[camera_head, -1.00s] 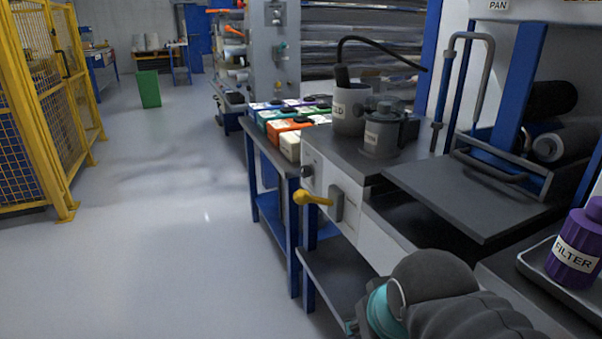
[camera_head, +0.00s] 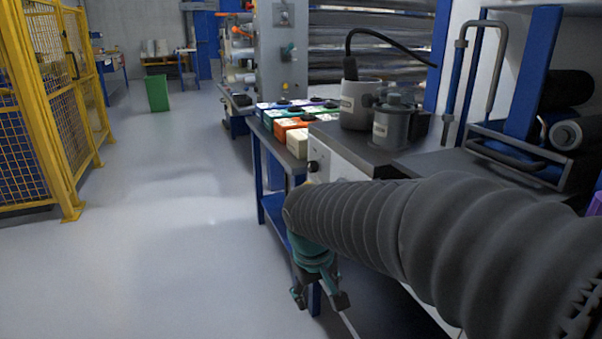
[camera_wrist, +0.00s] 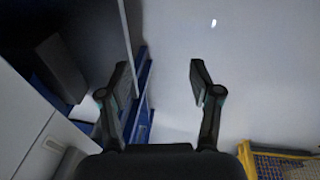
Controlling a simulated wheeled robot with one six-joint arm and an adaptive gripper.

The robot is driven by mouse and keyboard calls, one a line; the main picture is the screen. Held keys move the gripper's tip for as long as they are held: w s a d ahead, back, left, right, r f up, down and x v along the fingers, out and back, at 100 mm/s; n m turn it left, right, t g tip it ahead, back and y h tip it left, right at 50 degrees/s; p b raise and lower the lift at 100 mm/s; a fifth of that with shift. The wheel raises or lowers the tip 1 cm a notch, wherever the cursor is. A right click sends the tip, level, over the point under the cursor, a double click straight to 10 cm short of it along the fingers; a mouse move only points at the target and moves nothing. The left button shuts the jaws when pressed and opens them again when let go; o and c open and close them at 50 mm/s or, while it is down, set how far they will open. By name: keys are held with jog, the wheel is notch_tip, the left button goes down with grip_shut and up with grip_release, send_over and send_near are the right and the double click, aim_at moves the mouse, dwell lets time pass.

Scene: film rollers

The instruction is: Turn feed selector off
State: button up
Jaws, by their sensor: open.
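The white front panel (camera_head: 336,160) of the machine bench carries a small dark knob (camera_head: 313,166). No readable label shows which control is the feed selector. My arm covers most of the panel in the head view, including the place of a yellow-handled control and a grey handle. My gripper (camera_head: 319,300) hangs low in front of the bench, pointing down, open and empty. In the wrist view its two fingers (camera_wrist: 160,78) stand apart over the floor, with nothing between them. The white panel (camera_wrist: 25,115) fills the lower left there, apart from the fingers.
Coloured boxes (camera_head: 290,128) sit on the blue-legged bench. A grey pot (camera_head: 360,105) with a cable and a canister (camera_head: 395,128) stand on top. Yellow mesh fencing (camera_head: 48,130) is at the left. Grey floor (camera_head: 160,250) between is clear.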

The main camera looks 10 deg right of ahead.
jog(key=w+a+f+h+b, duration=0.1)
jog(key=w+a+f+h, duration=0.15)
jog(key=w, duration=0.75)
jog(key=w+a+f+h+b, duration=0.2)
jog(key=w+a+f, duration=0.2)
jog(key=w, duration=0.5)
jog(key=m+t+h+b, duration=0.2)
jog(key=m+t+h, duration=0.1)
jog(key=m+h, duration=1.15)
send_near(308, 167)
jog(key=d+r+y, duration=0.1)
jog(key=d, duration=0.2)
jog(key=w+d+m+y, duration=0.1)
jog(key=d, duration=0.2)
jog(key=w+d+r+m, duration=0.1)
jog(key=d, duration=0.2)
jog(key=shift+d+r+y+b, duration=0.2)
jog(key=shift+r+y+b, duration=0.1)
jog(key=shift+y+b, duration=0.1)
jog(key=c, duration=1.1)
